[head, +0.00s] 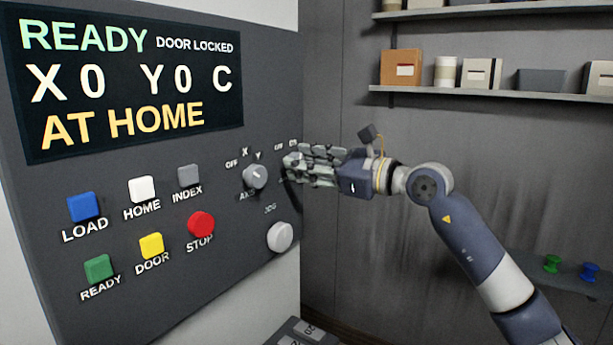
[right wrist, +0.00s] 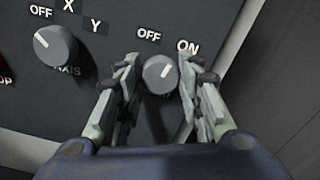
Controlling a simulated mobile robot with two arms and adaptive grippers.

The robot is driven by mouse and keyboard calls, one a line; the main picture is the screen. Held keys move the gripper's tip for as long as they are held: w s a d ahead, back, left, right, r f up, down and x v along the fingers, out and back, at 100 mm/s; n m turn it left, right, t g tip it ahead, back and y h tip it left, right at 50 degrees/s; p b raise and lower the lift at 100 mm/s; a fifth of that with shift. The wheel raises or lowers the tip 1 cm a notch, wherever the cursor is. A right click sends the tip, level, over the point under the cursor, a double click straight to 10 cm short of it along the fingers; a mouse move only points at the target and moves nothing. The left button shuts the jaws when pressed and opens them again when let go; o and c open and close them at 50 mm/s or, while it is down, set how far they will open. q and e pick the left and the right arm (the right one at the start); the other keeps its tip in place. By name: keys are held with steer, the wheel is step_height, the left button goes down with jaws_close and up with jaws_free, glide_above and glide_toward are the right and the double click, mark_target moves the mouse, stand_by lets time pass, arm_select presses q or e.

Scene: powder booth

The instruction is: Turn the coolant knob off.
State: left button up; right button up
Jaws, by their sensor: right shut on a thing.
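My right gripper (head: 291,167) reaches in from the right to the right edge of the dark control panel (head: 120,180). In the right wrist view its two fingers stand on either side of a round grey knob (right wrist: 160,76) and are shut on it. This knob has OFF and ON printed above it; its name label below is mostly hidden. Its white pointer line tilts up and right, towards ON. My left gripper is not in view.
The axis knob (head: 255,176) sits just left of the gripper and also shows in the right wrist view (right wrist: 55,47). A white jog knob (head: 280,237) and a red stop button (head: 201,225) are lower. Shelves (head: 490,96) with boxes stand behind my right arm.

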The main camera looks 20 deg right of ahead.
steer(key=n+b, duration=0.5)
steer(key=n, duration=0.4)
steer(key=shift+f, duration=0.1)
steer(key=shift+n+b, duration=0.3)
steer(key=shift+n, duration=0.1)
steer(key=o, duration=1.1)
steer(key=shift+c, duration=0.2)
steer(key=shift+s, duration=0.1)
steer(key=v, duration=1.2)
